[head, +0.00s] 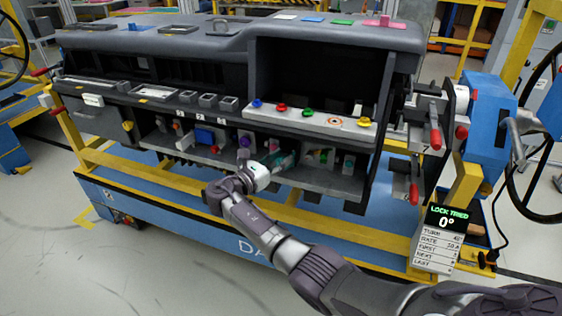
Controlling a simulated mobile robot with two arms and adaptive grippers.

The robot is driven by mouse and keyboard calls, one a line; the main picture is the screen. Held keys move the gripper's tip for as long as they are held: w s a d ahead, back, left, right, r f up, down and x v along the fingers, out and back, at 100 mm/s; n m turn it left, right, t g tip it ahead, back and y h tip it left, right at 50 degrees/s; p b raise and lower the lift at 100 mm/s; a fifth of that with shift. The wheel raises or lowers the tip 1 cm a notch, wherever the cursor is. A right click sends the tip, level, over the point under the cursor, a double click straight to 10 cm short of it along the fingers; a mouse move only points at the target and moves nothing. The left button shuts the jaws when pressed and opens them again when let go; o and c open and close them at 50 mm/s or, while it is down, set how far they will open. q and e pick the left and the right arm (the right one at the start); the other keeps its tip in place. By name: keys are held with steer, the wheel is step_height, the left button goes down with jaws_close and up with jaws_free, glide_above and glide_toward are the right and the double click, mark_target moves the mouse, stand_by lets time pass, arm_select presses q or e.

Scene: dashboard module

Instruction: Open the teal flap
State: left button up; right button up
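A small teal piece (285,161), which looks like the teal flap, shows in the lower open bay of the dashboard module in the head view. My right gripper (276,166) reaches into that bay from the front and is right at the teal piece. The gripper covers part of the piece, so I cannot tell whether they touch or how far the flap is open. The fingers are too small and hidden to show whether they are open or shut. My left gripper is out of view.
Colored knobs (307,112) line the shelf edge above the bay. A blue block (205,136) and a purple knob (244,141) sit left of my gripper. Red-handled clamps (434,133) stand at the module's right end. A yellow rail (200,187) runs below the bay.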

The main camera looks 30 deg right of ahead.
steer(key=shift+o, duration=0.6)
steer(key=shift+f, duration=0.15)
steer(key=shift+s+a, duration=0.15)
steer(key=v, duration=1.1)
steer(key=shift+a, duration=0.3)
